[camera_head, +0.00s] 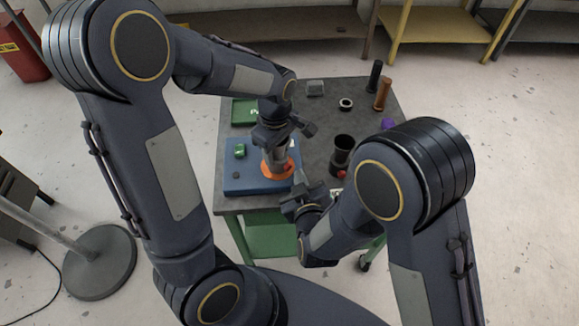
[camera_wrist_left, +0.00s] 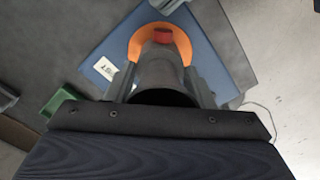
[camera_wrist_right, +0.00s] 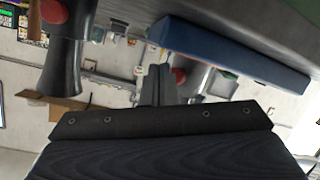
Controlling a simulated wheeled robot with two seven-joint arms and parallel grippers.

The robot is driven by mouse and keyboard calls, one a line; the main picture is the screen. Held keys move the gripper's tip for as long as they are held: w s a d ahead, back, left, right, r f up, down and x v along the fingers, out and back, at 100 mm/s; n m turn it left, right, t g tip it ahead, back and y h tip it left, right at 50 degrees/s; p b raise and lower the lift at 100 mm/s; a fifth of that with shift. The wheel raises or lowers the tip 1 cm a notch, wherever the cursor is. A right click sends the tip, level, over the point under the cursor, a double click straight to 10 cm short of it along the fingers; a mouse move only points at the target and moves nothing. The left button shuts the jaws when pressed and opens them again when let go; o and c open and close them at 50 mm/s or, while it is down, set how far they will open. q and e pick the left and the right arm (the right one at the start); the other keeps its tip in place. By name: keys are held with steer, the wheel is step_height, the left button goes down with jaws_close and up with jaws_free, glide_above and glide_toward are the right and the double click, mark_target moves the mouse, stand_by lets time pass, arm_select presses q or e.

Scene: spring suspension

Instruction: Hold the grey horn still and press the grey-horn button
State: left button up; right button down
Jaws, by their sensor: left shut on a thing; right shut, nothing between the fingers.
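The grey horn (camera_head: 278,163) stands on an orange ring (camera_head: 266,171) on the blue board (camera_head: 240,182). My left gripper (camera_head: 277,155) is shut on the horn from above; the left wrist view shows the horn (camera_wrist_left: 160,72) between its two fingers. The horn's red button (camera_wrist_left: 162,36) sticks out of its side near the orange ring. My right gripper (camera_head: 301,182) is shut and empty, to the right of the horn. In the right wrist view its fingertips (camera_wrist_right: 157,72) are close beside the red button (camera_wrist_right: 179,76); I cannot tell whether they touch.
A black horn (camera_head: 343,150) with a red button (camera_head: 341,174) stands on the dark table (camera_head: 310,130) to the right. Dark and brown cylinders (camera_head: 382,95) stand at the back right.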

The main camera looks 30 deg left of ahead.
steer(key=shift+a, duration=0.1)
stand_by(0.5)
steer(key=shift+a, duration=0.3)
steer(key=shift+w+a+r, duration=0.1)
steer(key=shift+w+a, duration=0.1)
steer(key=shift+a, duration=0.45)
stand_by(0.8)
steer(key=shift+d, duration=0.1)
steer(key=shift+s+d, duration=0.25)
steer(key=shift+d, duration=0.7)
steer(key=shift+s+d, duration=0.2)
steer(key=shift+d, duration=0.6)
steer(key=shift+s+d, duration=0.15)
steer(key=shift+d, duration=0.7)
steer(key=shift+s+d, duration=0.2)
steer(key=shift+d, duration=0.6)
